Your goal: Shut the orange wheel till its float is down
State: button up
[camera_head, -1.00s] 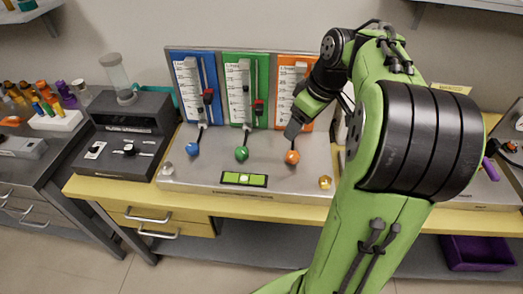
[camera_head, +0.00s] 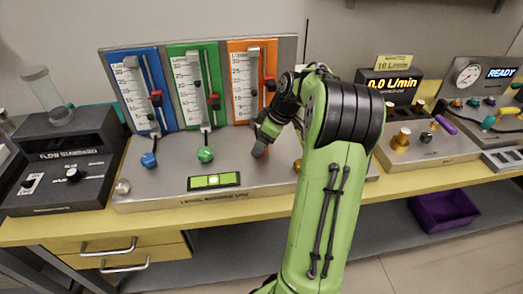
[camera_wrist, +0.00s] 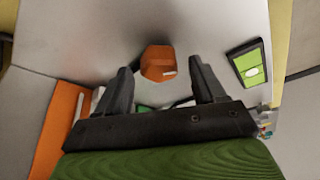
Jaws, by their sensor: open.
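The orange wheel (camera_wrist: 157,62) lies between the tips of my gripper (camera_wrist: 160,74) in the wrist view, with a pale mark on one side. The fingers are spread, with a gap on both sides of it. In the head view my gripper (camera_head: 262,142) points down over the wheel and hides most of it. The float inside the tube is too small to tell clearly.
A blue wheel (camera_head: 149,160) and a green wheel (camera_head: 205,154) stand to the left. A green level (camera_head: 214,181) lies at the plate's front. A display (camera_head: 391,84) reads 0.0 L/min. A purple bin (camera_head: 444,210) is below right.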

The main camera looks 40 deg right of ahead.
jog(key=shift+w+a+f, duration=0.1)
jog(key=shift+w+f, duration=0.15)
jog(key=shift+f, duration=0.3)
jog(key=c, duration=1)
jog(key=shift+c, duration=0.2)
